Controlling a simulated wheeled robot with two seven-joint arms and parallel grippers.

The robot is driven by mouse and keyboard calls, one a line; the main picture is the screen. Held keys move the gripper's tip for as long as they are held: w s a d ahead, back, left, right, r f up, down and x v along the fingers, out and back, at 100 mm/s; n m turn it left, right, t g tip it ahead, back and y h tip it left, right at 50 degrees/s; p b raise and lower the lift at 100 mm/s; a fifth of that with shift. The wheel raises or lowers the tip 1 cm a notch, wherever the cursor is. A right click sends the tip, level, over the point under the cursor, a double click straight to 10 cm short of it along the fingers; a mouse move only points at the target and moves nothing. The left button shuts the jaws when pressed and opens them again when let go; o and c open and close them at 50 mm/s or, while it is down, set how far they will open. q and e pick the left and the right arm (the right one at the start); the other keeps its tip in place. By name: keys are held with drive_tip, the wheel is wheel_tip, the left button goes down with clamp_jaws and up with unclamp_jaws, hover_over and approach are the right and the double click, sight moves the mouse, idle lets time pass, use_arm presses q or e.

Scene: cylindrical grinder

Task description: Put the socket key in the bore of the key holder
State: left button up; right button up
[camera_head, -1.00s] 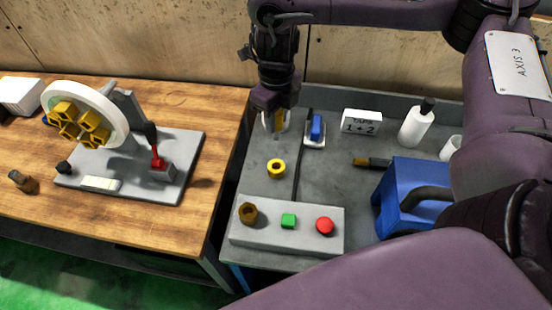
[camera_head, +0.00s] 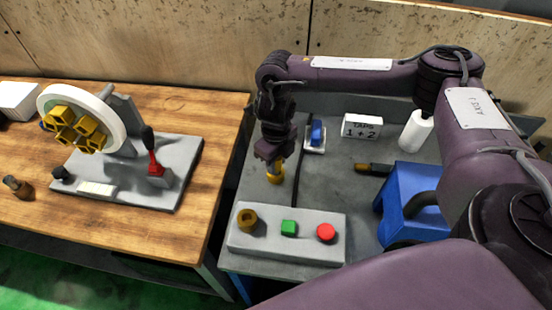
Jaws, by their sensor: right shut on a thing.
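My left gripper is not in view.
A blue case (camera_head: 405,190), white bottle (camera_head: 416,130) and sign (camera_head: 362,126) are to the right. The wooden table (camera_head: 215,125) bears a wheel fixture.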

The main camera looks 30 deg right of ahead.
drive_tip(key=shift+f, duration=0.1)
drive_tip(key=o, duration=1)
drive_tip(key=shift+o, duration=0.2)
drive_tip(key=shift+r, duration=0.3)
wheel_tip(320, 180, up, 2)
drive_tip(key=shift+r+b, duration=0.2)
drive_tip(key=shift+b, duration=0.2)
wheel_tip(320, 180, up, 9)
drive_tip(key=p, duration=0.2)
drive_tip(key=shift+r, duration=0.15)
